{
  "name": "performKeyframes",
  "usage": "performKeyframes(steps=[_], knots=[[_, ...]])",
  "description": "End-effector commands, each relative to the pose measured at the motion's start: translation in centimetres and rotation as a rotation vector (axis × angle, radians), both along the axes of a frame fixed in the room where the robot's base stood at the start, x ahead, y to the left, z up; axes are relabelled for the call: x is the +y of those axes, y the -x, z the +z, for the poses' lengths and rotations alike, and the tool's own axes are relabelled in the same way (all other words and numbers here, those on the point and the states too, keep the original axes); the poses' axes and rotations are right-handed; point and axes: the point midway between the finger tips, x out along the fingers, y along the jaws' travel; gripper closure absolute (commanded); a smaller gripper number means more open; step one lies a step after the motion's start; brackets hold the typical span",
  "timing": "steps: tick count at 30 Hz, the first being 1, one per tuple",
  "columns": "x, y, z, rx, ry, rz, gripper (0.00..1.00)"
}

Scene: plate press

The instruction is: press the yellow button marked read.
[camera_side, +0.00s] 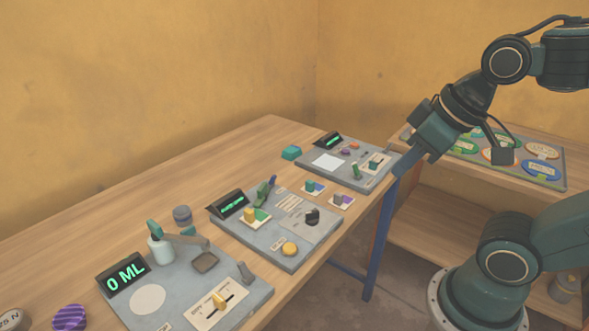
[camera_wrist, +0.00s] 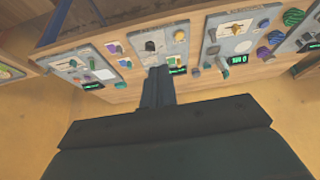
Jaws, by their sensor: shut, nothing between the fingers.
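A round orange-yellow button (camera_side: 290,249) sits near the front edge of the middle grey panel (camera_side: 268,256) in the side view. Small labels lie near it, too small to read. A yellow block (camera_side: 249,214) stands farther back on the same panel. My gripper (camera_side: 398,172) is shut and empty, high to the right of the button and well apart from it, near the far panel's front corner.
A black knob (camera_side: 312,216) stands beside the button. The near panel has a "0 ML" display (camera_side: 125,274), a lever and a slider (camera_side: 219,300). The far panel (camera_side: 314,175) carries small parts. A side shelf (camera_side: 559,183) holds coloured discs.

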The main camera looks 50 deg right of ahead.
Motion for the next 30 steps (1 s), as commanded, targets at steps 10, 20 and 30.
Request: performKeyframes(steps=[10,20,30], knots=[[1.1,-3.4,-1.3,0.045,-0.016,0.106,1.0],[2.5,-7.3,-3.5,0.083,-0.073,0.231,1.0],[3.7,-10.9,-6.1,0.1,-0.168,0.336,1.0]])
